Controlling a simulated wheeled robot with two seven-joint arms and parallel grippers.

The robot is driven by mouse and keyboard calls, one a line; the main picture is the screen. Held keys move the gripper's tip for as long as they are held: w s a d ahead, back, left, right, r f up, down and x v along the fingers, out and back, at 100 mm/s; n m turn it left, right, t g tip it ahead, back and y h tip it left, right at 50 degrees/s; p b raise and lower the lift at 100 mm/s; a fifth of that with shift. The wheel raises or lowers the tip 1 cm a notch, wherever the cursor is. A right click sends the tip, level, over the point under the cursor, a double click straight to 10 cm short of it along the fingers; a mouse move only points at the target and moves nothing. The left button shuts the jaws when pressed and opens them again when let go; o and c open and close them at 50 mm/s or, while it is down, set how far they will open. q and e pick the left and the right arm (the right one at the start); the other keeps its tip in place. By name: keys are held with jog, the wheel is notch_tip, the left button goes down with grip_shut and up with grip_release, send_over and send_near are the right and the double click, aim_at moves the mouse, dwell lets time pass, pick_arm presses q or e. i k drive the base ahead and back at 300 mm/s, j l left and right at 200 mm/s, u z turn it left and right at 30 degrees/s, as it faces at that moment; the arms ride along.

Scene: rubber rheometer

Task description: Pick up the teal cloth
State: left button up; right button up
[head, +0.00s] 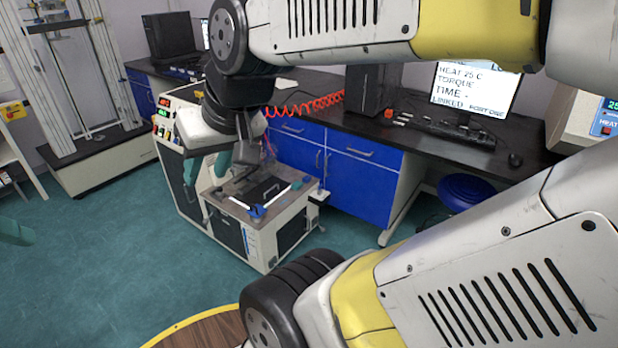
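My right gripper (208,165) hangs over the left side of the low machine's top, with its teal fingers pointing down and apart. I see nothing clearly held between them. I cannot make out a separate teal cloth; the teal shapes at the gripper look like its fingers. Another teal shape (15,232) shows at the left edge over the floor. It may be a fingertip of my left gripper, but I cannot tell its state.
The low machine (285,222) has a dark plate, white bars and a blue part on top. Blue cabinets (365,180) with a dark worktop stand behind. A blue stool (466,190) is at right. A tall frame machine (100,160) stands at left.

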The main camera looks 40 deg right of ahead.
aim_at(296, 185)
jog(key=z, duration=1.25)
jog(key=i+l, duration=0.2)
jog(key=i, duration=0.25)
jog(key=i+l, duration=0.2)
jog(key=i, duration=0.25)
jog(key=i+l, duration=0.15)
jog(key=i, duration=0.3)
jog(key=i+l+u, duration=0.1)
jog(key=i, duration=0.35)
jog(key=i+l, duration=0.35)
jog(key=i, duration=0.1)
